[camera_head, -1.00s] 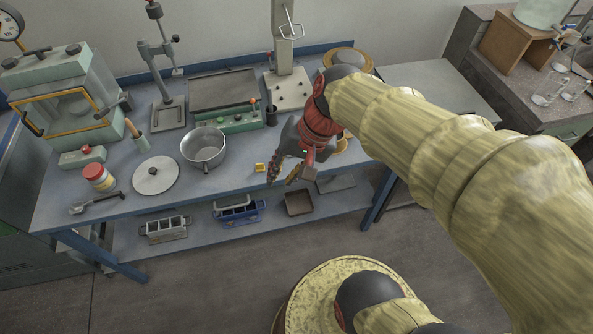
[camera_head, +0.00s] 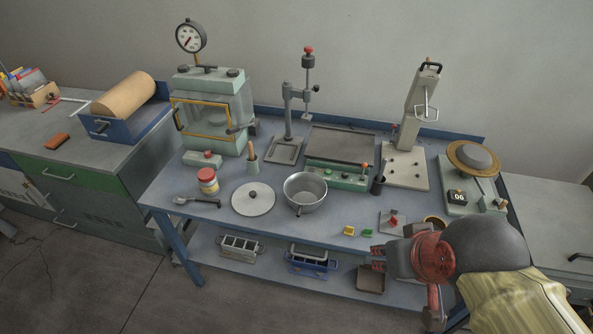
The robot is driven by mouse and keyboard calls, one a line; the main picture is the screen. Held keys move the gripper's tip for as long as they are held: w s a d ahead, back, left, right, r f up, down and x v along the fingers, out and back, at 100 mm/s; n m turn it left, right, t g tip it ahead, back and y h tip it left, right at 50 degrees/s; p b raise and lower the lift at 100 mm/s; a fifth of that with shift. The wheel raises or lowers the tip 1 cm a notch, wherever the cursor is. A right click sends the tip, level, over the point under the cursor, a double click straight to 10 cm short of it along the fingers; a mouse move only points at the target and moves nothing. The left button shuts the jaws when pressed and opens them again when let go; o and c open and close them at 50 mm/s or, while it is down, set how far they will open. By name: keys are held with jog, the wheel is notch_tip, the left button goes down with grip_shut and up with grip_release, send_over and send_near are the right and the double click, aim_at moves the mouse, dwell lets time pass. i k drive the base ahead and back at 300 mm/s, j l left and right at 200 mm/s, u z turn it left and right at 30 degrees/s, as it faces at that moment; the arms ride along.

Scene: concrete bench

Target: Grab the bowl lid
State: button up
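The bowl lid (camera_head: 253,199) is a flat, pale grey disc with a dark knob in its middle. It lies on the blue-grey bench near the front edge. The metal bowl (camera_head: 305,192) stands just to its right, open at the top, with a short handle toward the front. My gripper (camera_head: 376,258) is at the lower right, beyond the bench's front edge in the picture and well to the right of the lid. It points left, and its fingers are small and partly overlapped, so their opening is unclear. Nothing is seen held in it.
Small yellow and green blocks (camera_head: 358,231) lie between bowl and gripper. A green control box (camera_head: 337,177) stands behind the bowl.

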aim_at(251, 199)
jog(key=j, duration=1.45)
jog(key=i+u, duration=0.05)
